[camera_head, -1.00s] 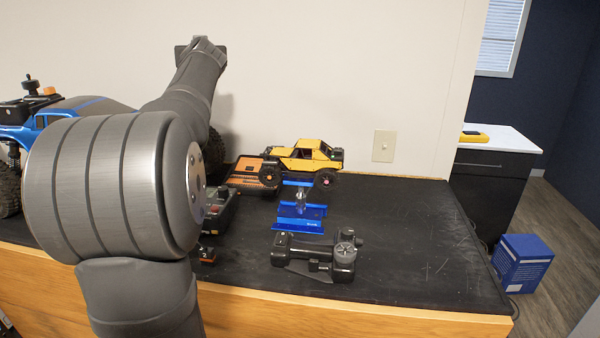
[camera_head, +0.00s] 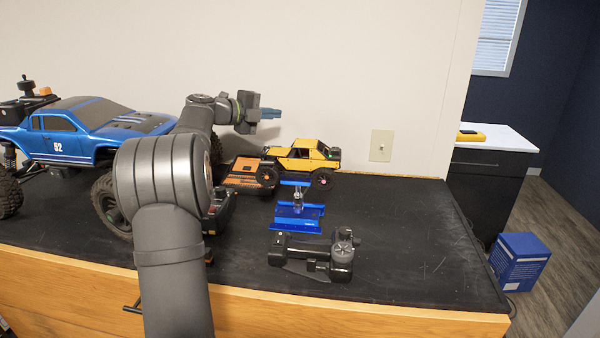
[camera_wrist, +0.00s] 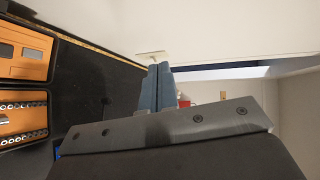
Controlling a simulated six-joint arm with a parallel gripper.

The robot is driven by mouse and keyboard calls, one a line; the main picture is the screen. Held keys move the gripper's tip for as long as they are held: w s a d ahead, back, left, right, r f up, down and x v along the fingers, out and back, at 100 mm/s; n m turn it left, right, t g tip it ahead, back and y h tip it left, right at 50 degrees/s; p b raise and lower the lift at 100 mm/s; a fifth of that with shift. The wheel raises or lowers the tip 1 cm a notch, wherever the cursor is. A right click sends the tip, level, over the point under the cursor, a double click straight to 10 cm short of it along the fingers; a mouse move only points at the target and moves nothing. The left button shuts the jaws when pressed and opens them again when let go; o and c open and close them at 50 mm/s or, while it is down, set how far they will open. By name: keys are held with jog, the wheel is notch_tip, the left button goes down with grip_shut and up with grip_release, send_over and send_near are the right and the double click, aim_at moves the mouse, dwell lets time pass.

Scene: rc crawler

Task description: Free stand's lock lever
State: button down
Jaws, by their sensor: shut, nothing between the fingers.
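The blue stand (camera_head: 298,216) is on the black mat right of my arm, with a small silver part (camera_head: 298,195) at its middle. The lock lever cannot be made out for sure at this size. The yellow crawler (camera_head: 300,158) is at the stand's far side; whether it rests on the stand is unclear. My gripper (camera_head: 280,114) is raised above and left of the crawler, fingers pointing right, shut and empty. Its blue fingers also show in the wrist view (camera_wrist: 158,88). The stand is not clearly visible there.
A large blue truck (camera_head: 75,135) stands at the left. An orange case (camera_head: 245,173) lies behind the stand, a black transmitter (camera_head: 313,258) in front of it. A black box (camera_head: 217,212) is partly hidden by my arm. The right of the mat (camera_head: 420,230) is clear.

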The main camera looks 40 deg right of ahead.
jog(key=s+a+f+m+g+y, duration=0.1)
jog(key=f+m, duration=0.1)
jog(key=f, duration=0.1)
jog(key=s+a+f+m+g+y, duration=0.1)
jog(key=s+f+g+y, duration=0.1)
jog(key=f, duration=0.2)
jog(key=s+a+f+m+g+y, duration=0.1)
jog(key=a+f+m+g+y, duration=0.1)
jog(key=f, duration=0.1)
jog(key=shift+s+a+f+m, duration=0.1)
jog(key=shift+s+f+m, duration=0.2)
jog(key=shift+f, duration=0.1)
jog(key=x, duration=1)
jog(key=shift+s, duration=0.1)
jog(key=shift+s+d, duration=0.6)
